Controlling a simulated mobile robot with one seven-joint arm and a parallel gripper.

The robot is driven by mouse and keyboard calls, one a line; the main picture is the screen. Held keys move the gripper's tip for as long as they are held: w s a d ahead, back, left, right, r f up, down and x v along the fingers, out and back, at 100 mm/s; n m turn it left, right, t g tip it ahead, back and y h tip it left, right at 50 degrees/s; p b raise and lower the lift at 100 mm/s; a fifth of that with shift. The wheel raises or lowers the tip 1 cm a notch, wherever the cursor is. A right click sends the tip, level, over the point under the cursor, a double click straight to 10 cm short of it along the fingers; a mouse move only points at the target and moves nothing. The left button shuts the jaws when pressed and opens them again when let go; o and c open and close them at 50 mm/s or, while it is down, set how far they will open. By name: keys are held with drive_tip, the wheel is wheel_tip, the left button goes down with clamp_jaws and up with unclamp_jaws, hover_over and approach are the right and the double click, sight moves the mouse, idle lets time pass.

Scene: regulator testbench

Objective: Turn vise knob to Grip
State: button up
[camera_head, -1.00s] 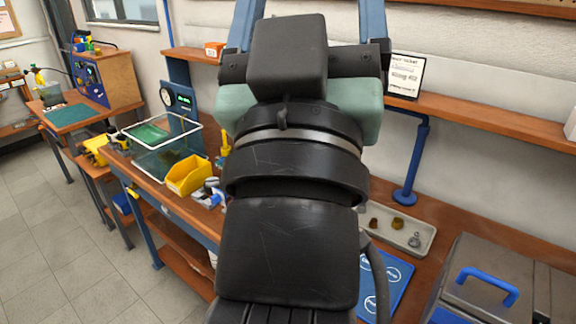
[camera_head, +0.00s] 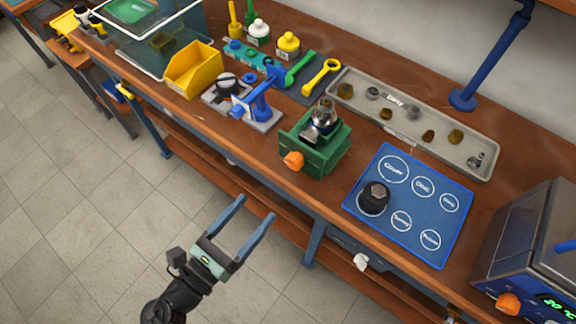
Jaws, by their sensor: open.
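The green vise (camera_head: 318,141) stands near the front edge of the wooden bench. A metal regulator part (camera_head: 321,122) sits upright at its top, between or on the jaws; I cannot tell how tightly it is held. The vise's orange knob (camera_head: 293,160) is on its front left face; any marking on it is too small to read. My gripper (camera_head: 256,207) is open and empty, its two blue fingers pointing up and right. It is over the floor in front of the bench, below and left of the knob, and apart from it.
Right of the vise lies a blue mat (camera_head: 412,200) with labelled circles and a black knob-like part (camera_head: 374,197). Behind is a grey tray (camera_head: 468,151) of small parts. Left are a blue-handled fixture (camera_head: 253,103) and a yellow bin (camera_head: 194,70). A metal box (camera_head: 520,240) stands right.

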sight(291, 165)
drive_tip(key=p+x, duration=0.1)
drive_tip(key=x, duration=1.1)
drive_tip(key=shift+w, duration=0.25)
clamp_jaws()
